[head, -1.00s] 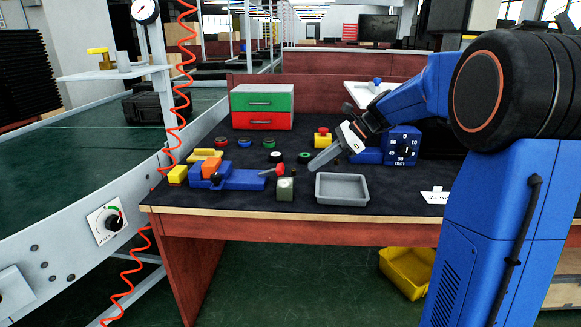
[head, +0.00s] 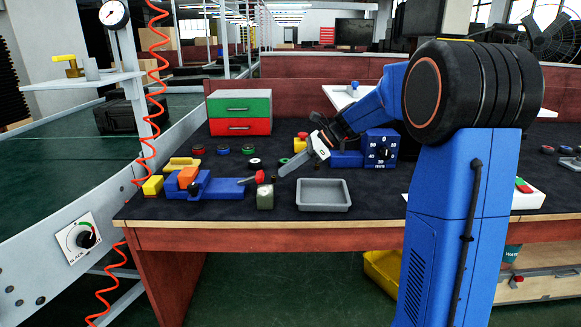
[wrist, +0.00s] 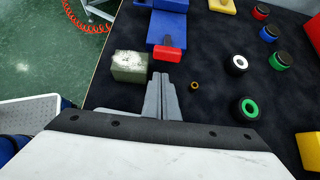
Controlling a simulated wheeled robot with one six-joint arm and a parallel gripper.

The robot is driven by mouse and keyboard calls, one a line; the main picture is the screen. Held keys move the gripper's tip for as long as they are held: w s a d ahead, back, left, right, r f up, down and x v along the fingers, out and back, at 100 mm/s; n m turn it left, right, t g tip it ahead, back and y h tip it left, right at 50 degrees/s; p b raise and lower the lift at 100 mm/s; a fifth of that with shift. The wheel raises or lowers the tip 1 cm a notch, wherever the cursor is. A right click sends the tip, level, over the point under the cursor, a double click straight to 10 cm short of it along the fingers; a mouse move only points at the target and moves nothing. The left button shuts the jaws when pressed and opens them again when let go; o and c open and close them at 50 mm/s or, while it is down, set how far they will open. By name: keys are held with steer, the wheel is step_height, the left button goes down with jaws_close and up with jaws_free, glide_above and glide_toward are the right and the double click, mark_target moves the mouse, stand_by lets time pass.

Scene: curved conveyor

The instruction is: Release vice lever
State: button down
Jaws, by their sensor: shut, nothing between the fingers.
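The blue vice (head: 215,188) lies on the dark bench mat at the left, with an orange block (head: 187,176) at its jaw end. Its lever ends in a red knob (head: 260,177) pointing right. In the wrist view the red knob (wrist: 168,54) lies just ahead of my fingertips, with the blue vice body (wrist: 167,27) beyond it. My gripper (head: 281,173) is shut and empty, just right of the red knob.
A grey-green block (head: 265,197) stands by the knob, close to my fingers. A grey tray (head: 323,207) lies to the right. A green and red drawer box (head: 239,113), a blue dial timer (head: 381,147) and several round buttons stand behind.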

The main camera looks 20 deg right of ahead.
mark_target(251, 180)
steer(key=shift+x, duration=3.15)
